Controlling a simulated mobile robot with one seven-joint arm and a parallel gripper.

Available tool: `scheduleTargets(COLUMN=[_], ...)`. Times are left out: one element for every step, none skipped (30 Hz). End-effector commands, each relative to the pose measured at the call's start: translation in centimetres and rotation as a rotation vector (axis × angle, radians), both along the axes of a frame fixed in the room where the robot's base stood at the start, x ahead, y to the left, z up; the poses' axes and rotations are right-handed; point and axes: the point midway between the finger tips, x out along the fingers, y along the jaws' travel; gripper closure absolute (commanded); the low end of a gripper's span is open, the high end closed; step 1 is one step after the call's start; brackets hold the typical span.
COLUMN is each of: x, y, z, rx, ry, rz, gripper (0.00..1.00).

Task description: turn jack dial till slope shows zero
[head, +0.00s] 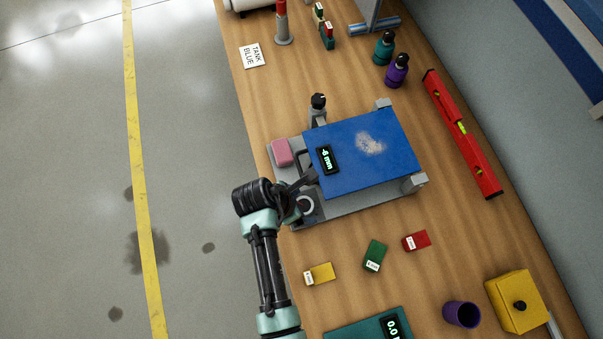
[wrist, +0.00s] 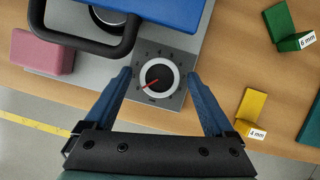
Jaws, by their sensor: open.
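The jack dial (wrist: 163,78) is a black knob with a pale ring and a red pointer toward the lower left. It sits on a grey plate marked with a scale. In the head view the dial (head: 306,205) is at the near left corner of the jack's base. The slope display (head: 327,160) on the blue plate (head: 385,165) shows a minus value in mm, which looks like -8.
A black handle (wrist: 85,40) and a pink block (head: 282,152) are close by the dial. Yellow (head: 319,273), green (head: 375,255) and red (head: 416,241) labelled blocks lie on the bench. A red level (head: 462,133) lies at the right.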

Motion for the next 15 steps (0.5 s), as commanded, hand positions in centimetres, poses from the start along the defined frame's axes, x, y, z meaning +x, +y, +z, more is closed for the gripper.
scheduleTargets(x=[0.02,0.01,0.01,0.01,0.01,0.01,0.01,0.00,0.01,0.00,0.00,0.00,-0.01,-0.01,-0.01], y=[-0.01,0.00,0.00,0.00,0.00,0.00,0.00,0.01,0.00,0.01,0.01,0.01,0.00,0.00,0.00], z=[0.02,0.03,0.03,0.03,0.04,0.04,0.04,0.04,0.04,0.04,0.04,0.04,0.04,0.05,0.05], rx=[0.000,0.000,0.000,0.000,0.000,0.000,0.000,0.000,0.000,0.000,0.000,0.000,0.000,0.000,0.000], ry=[0.000,0.000,0.000,0.000,0.000,0.000,0.000,0.000,0.000,0.000,0.000,0.000,0.001,0.001,0.001], rz=[0.000,0.000,0.000,0.000,0.000,0.000,0.000,0.000,0.000,0.000,0.000,0.000,0.000,0.000,0.000], gripper=[0.11,0.11,0.11,0.17,0.22,0.29,0.35,0.40,0.47,0.53,0.58,0.65,0.71,0.76,0.83])
